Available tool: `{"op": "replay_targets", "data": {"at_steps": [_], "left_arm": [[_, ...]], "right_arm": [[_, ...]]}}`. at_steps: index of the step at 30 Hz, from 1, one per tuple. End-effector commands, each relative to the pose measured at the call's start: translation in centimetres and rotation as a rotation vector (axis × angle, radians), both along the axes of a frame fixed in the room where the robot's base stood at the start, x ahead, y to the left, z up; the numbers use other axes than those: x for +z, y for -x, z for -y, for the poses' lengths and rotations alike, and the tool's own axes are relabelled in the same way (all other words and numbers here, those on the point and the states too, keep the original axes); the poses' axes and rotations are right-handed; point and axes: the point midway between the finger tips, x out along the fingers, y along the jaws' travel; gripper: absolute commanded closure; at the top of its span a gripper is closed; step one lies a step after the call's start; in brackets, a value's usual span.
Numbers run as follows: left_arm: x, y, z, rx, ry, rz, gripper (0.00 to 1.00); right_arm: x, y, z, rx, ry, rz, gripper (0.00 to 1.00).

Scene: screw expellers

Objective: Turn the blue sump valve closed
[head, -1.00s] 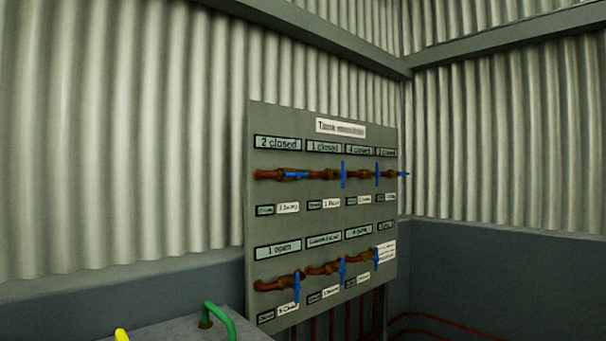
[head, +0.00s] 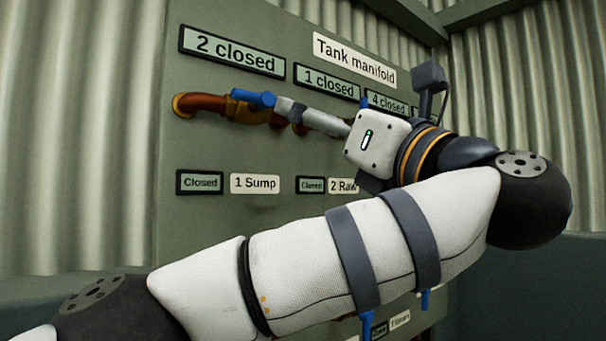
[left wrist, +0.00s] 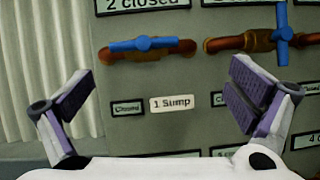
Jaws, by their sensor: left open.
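The blue sump valve handle (head: 254,98) sits on a short copper pipe (head: 200,104) on the grey-green panel. A "1 Sump" tag (head: 255,184) is below it, beside a small sign reading "Closed". In the left wrist view the sump handle (left wrist: 143,44) lies level, along its pipe. My left gripper (head: 288,108) reaches in from the right of the handle in the head view. In the left wrist view its fingers (left wrist: 160,88) are spread wide and empty, with the handle ahead, above and between them. I see no contact. My right gripper is not in view.
A neighbouring valve with an upright blue handle (left wrist: 282,35) is to the right in the left wrist view, near the right finger. My left arm hides much of the panel (head: 225,145) in the head view. Blue handles (head: 366,325) of the lower row show beneath the arm.

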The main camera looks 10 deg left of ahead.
Motion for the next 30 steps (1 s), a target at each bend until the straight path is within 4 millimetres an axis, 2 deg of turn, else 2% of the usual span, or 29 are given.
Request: {"op": "replay_targets", "data": {"at_steps": [1,4,8,12,18,23,30], "left_arm": [[0.2,0.4,-1.0,0.017,0.057,0.015,0.0],[1.0,0.7,-2.3,0.033,0.108,0.032,0.0],[2.9,0.0,-3.9,0.038,0.108,0.041,0.0],[3.4,-2.5,-6.7,0.037,0.11,0.031,0.0],[4.8,-5.0,-9.7,0.035,0.106,0.029,0.0],[5.2,-6.0,-10.7,0.034,0.105,0.027,0.0],[5.2,-6.1,-10.8,0.032,0.104,0.026,0.0]], "right_arm": [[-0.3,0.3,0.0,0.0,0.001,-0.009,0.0],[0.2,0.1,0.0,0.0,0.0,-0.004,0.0],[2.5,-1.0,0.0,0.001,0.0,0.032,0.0],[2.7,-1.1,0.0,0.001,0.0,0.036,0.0],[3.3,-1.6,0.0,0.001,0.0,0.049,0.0],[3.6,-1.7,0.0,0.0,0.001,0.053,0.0],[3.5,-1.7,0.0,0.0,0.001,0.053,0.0]]}}
